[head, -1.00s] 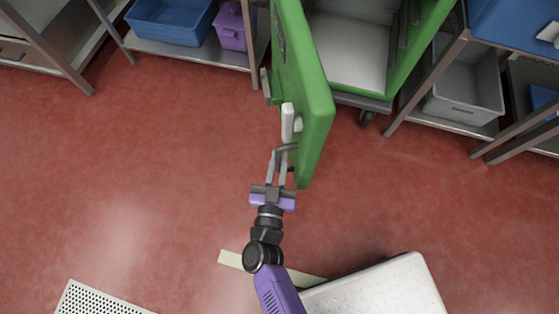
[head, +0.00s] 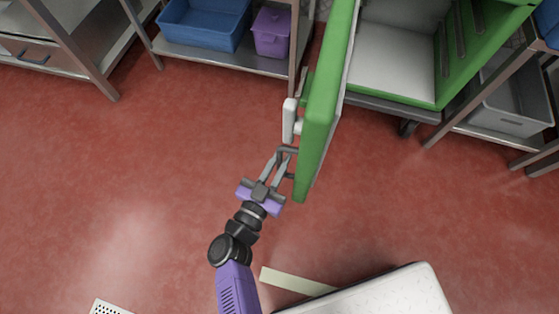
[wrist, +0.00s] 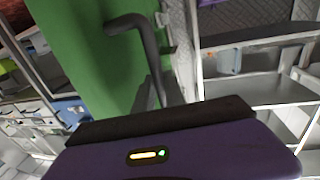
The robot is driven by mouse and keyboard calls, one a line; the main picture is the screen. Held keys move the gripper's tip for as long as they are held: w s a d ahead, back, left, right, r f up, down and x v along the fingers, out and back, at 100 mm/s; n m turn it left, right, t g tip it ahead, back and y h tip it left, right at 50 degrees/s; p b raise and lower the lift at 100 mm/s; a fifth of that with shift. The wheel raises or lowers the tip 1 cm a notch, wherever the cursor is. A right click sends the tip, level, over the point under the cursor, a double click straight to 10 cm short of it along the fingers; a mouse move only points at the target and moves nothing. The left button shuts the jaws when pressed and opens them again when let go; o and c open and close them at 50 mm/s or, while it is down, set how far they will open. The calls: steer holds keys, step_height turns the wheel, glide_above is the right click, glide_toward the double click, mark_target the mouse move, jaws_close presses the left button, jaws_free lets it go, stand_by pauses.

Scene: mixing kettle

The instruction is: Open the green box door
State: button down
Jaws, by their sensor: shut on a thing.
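The green box (head: 478,62) stands at the upper right in the head view, its pale inside showing. Its green door (head: 322,110) stands wide open, edge toward me. A white latch piece (head: 290,120) sits on the door's outer face. Below it a grey bar handle (head: 289,149) sticks out from the door. My gripper (head: 279,158) is shut on this handle, at the door's left side. In the wrist view the green door (wrist: 85,55) fills the upper left, with a dark grey bent bar in front of it. The exact finger contact is partly hidden.
A shelf with a blue bin (head: 205,22) and a purple bin (head: 271,32) stands behind, left of the door. A rack with a grey bin (head: 513,105) is at the right. A white padded surface (head: 385,292) lies near me. Red floor (head: 130,170) left of the door is clear.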

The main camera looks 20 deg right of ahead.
steer(key=shift+a, duration=0.1)
steer(key=c, duration=1.4)
jaws_free()
steer(key=p+v, duration=0.1)
steer(key=v, duration=0.6)
steer(key=shift+s+a+p, duration=0.25)
steer(key=shift+p, duration=0.05)
